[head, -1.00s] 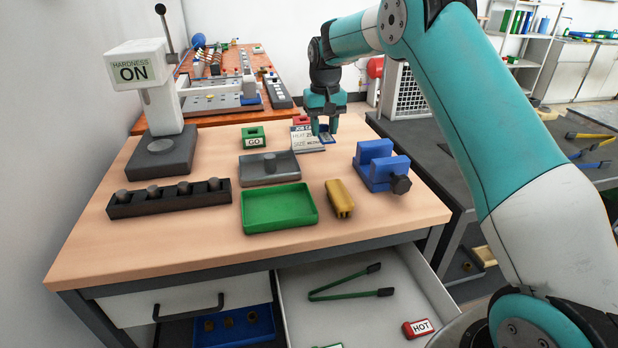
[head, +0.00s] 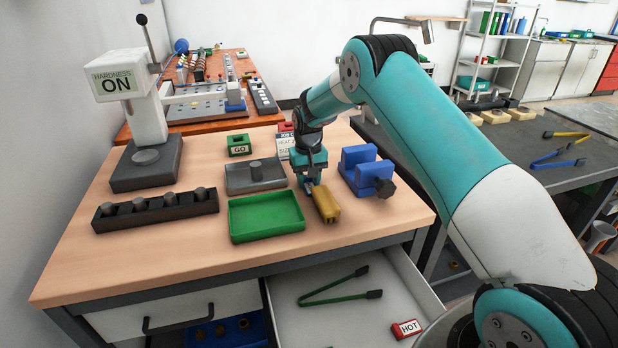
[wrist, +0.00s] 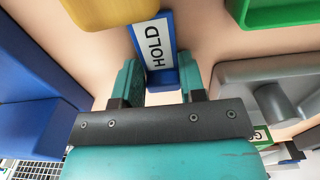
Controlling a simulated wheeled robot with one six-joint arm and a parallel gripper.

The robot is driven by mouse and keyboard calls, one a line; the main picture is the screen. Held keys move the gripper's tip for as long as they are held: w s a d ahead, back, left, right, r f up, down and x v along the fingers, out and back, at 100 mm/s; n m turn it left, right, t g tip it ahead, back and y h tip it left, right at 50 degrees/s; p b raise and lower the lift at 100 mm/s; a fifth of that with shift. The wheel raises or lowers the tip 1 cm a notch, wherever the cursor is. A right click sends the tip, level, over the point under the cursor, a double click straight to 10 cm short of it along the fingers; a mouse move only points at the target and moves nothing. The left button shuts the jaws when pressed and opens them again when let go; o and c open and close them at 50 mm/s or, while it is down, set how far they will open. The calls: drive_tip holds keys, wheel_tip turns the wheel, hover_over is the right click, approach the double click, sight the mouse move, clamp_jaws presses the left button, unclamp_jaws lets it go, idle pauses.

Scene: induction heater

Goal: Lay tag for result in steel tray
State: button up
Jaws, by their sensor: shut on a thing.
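My gripper (head: 309,185) is shut on a blue tag with a white label reading HOLD. The tag shows in the wrist view (wrist: 154,42) between my two fingers (wrist: 161,82). In the head view my gripper mostly hides the tag. It is over the table just behind the yellow block (head: 326,205). The grey steel tray (head: 236,187) is to the left of my gripper and has a round metal piece (head: 255,170) standing in it. The tray also shows at the right of the wrist view (wrist: 232,88). A green GO tag (head: 239,144) stands behind the tray.
A green tray (head: 266,235) lies in front of the steel tray. A blue vise (head: 368,172) stands right of my gripper. A job card (head: 284,147) and red tag (head: 285,126) are behind. A dark rack (head: 155,212) and hardness tester (head: 146,165) are at left.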

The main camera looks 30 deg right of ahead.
drive_tip(key=shift+f, duration=0.1)
drive_tip(key=o, duration=0.5)
drive_tip(key=shift+f, duration=0.1)
drive_tip(key=o, duration=0.4)
